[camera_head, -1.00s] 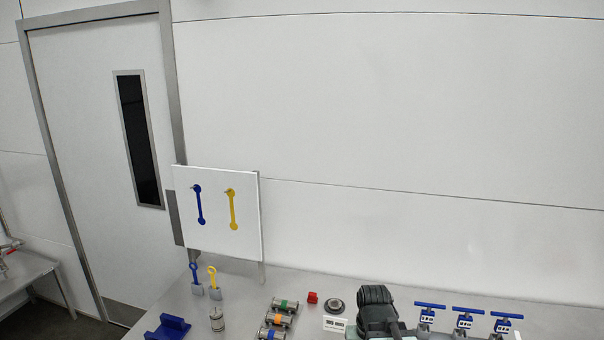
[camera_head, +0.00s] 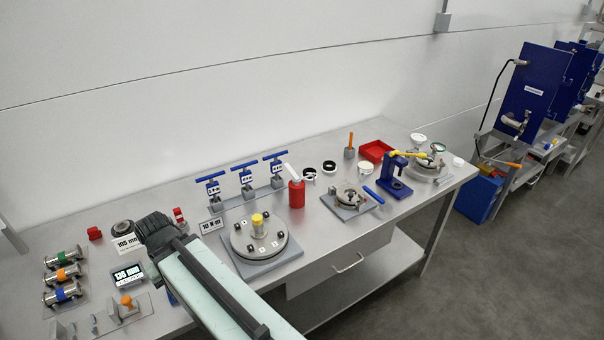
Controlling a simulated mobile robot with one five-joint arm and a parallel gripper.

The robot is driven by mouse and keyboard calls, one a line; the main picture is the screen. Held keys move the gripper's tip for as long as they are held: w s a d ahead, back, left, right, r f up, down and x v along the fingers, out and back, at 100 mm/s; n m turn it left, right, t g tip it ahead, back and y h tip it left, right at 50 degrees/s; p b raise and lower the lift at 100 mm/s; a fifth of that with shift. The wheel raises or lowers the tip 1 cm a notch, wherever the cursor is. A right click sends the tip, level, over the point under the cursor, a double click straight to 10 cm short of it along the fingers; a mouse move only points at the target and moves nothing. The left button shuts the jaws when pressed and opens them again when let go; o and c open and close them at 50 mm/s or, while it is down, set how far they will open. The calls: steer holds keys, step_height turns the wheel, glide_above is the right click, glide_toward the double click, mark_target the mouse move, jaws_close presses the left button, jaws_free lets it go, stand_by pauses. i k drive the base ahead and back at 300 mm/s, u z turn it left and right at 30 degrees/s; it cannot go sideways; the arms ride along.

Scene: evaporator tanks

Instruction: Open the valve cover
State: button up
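I cannot tell for certain which piece is the valve cover. A round grey flanged disc (camera_head: 277,246) with a yellow-topped centre (camera_head: 257,220) and several dark bolts lies on a square plate on the bench. A smaller round metal fitting (camera_head: 350,197) sits on a grey plate further right. Another round metal fitting (camera_head: 428,166) with a yellow handle stands near the bench's right end. My arm reaches in from the bottom, left of the flanged disc and apart from these fittings. My gripper's fingers do not show.
Blue T-handled tools (camera_head: 246,174) stand behind the disc, with a red bottle (camera_head: 296,193) beside them. A blue press-like stand (camera_head: 396,172) and a red tray (camera_head: 375,151) are further right. Clamped pipe pieces (camera_head: 62,274) lie left. Open floor (camera_head: 470,280) lies right of the bench.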

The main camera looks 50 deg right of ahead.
mark_target(341, 187)
steer(key=k, duration=0.45)
steer(key=u, duration=2.2)
steer(key=i, duration=0.55)
steer(key=z, duration=4.2)
steer(key=i, duration=0.55)
steer(key=u, duration=0.2)
steer(key=k, duration=0.3)
steer(key=z, duration=0.05)
